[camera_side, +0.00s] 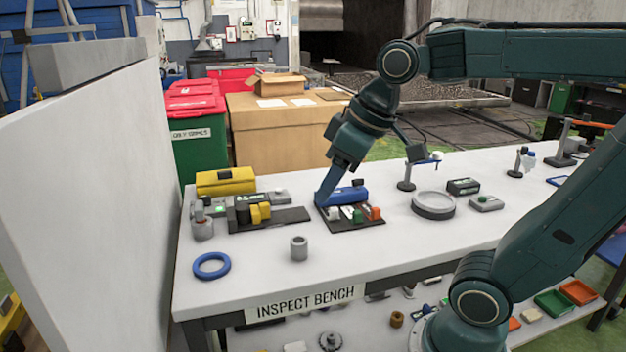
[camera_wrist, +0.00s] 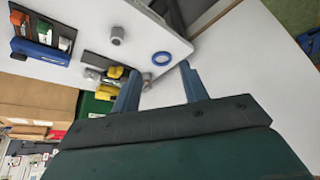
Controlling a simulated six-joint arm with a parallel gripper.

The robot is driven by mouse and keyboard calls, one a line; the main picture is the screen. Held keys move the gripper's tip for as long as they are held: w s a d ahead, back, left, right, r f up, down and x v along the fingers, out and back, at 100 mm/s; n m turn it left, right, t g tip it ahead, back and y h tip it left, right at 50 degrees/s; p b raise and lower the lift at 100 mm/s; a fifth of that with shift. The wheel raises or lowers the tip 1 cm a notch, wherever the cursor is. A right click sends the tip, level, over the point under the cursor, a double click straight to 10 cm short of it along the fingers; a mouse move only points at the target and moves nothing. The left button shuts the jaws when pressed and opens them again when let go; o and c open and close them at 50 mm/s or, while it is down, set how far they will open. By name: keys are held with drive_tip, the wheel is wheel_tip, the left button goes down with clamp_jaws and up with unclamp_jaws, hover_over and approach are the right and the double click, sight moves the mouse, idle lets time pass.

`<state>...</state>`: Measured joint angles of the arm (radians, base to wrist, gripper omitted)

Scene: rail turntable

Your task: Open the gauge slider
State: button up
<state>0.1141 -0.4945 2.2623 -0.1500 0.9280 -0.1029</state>
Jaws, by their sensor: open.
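The gauge slider appears to be the device on a dark rail (camera_side: 287,217) at the left of the bench, with yellow blocks (camera_side: 260,212) close beside a dark block (camera_side: 242,211). In the wrist view, the rail (camera_wrist: 96,60) and yellow blocks (camera_wrist: 114,72) show left of my fingers, with part of the device hard to make out. My gripper (camera_side: 322,199) points down right of the rail, close to the blue-backed module in the side view. I cannot tell whether it touches that module. In the wrist view, my gripper (camera_wrist: 158,68) has its fingers wide apart with nothing between them.
The blue-backed module (camera_side: 345,196) carries white, green and orange blocks. A grey cylinder (camera_side: 299,248) and blue ring (camera_side: 211,266) stand near the front edge. A yellow case (camera_side: 226,181) lies behind the rail. A round grey dish (camera_side: 433,204) is to the right. The front middle is clear.

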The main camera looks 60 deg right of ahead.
drive_tip(key=w+d+r+n, duration=0.2)
drive_tip(key=w+d, duration=0.1)
drive_tip(key=w, duration=0.7)
drive_tip(key=n+g+y, duration=0.2)
drive_tip(key=n+y, duration=0.1)
drive_tip(key=n, duration=0.3)
hover_over(268, 203)
drive_tip(key=s+d, duration=0.4)
wheel_tip(268, 203, down, 14)
drive_tip(key=f, duration=0.1)
drive_tip(key=shift+w+a+r, duration=0.25)
drive_tip(key=shift+a, duration=0.05)
drive_tip(key=shift+f, duration=0.15)
drive_tip(key=x, duration=1.3)
drive_tip(key=shift+w+f, duration=0.1)
drive_tip(key=shift+f, duration=0.2)
